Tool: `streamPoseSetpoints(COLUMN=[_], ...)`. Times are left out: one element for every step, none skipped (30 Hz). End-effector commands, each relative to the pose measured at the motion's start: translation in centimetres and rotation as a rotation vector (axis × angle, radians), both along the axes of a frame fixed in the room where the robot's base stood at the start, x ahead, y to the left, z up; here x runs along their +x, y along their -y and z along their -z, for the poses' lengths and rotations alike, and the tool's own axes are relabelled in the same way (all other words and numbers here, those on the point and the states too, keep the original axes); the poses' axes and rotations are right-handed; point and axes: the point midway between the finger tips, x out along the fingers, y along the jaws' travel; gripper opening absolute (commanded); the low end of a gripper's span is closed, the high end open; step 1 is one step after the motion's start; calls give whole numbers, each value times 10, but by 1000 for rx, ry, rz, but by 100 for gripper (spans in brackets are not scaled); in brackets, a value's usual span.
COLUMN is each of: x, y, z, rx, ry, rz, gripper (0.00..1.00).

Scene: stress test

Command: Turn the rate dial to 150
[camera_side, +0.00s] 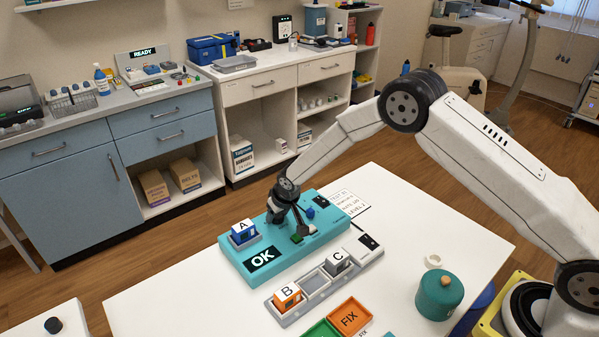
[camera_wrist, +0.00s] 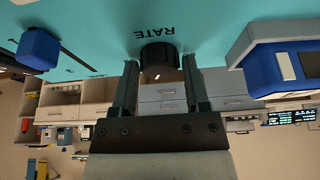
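The teal panel (camera_side: 285,262) stands on the white table and carries a lit OK display (camera_side: 262,259). In the wrist view the black rate dial (camera_wrist: 158,57) sits on the teal face beside the upside-down word RATE (camera_wrist: 161,30). My gripper (camera_wrist: 159,68) is open, one finger on each side of the dial, with a small gap seeming to show at both sides. In the side view my gripper (camera_side: 279,217) is low over the panel and hides the dial. The dial's pointer and scale numbers cannot be read.
A blue knob (camera_wrist: 38,48) is on the panel, left in the wrist view. Block A (camera_side: 243,234) stands on the panel's left part. A grey tray (camera_side: 316,287) with blocks B (camera_side: 287,297) and C (camera_side: 338,262) lies in front. A teal lidded pot (camera_side: 439,298) stands right.

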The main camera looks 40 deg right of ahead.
Motion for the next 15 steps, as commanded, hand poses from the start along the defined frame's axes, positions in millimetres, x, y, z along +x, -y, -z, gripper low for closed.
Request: streamPoseSetpoints(x=[0, 0, 0, 0, 0, 0, 0, 0, 0, 0, 0, 0, 0, 0, 0], y=[0, 0, 0, 0, 0, 0, 0, 0, 0, 0, 0, 0, 0, 0, 0], z=[0, 0, 0, 0, 0, 0, 0, 0, 0, 0, 0, 0, 0, 0, 0], rx=[0, 0, 0, 0, 0, 0, 0, 0, 0, 0, 0, 0, 0, 0, 0], ry=[0, 0, 0, 0, 0, 0, 0, 0, 0, 0, 0, 0, 0, 0, 0], rz=[0, 0, 0, 0, 0, 0, 0, 0, 0, 1, 2, 3, 5, 8, 11], gripper=[41, 31, 19, 9, 0, 0, 0, 0, 0, 0, 0, 0, 0, 0, 0])
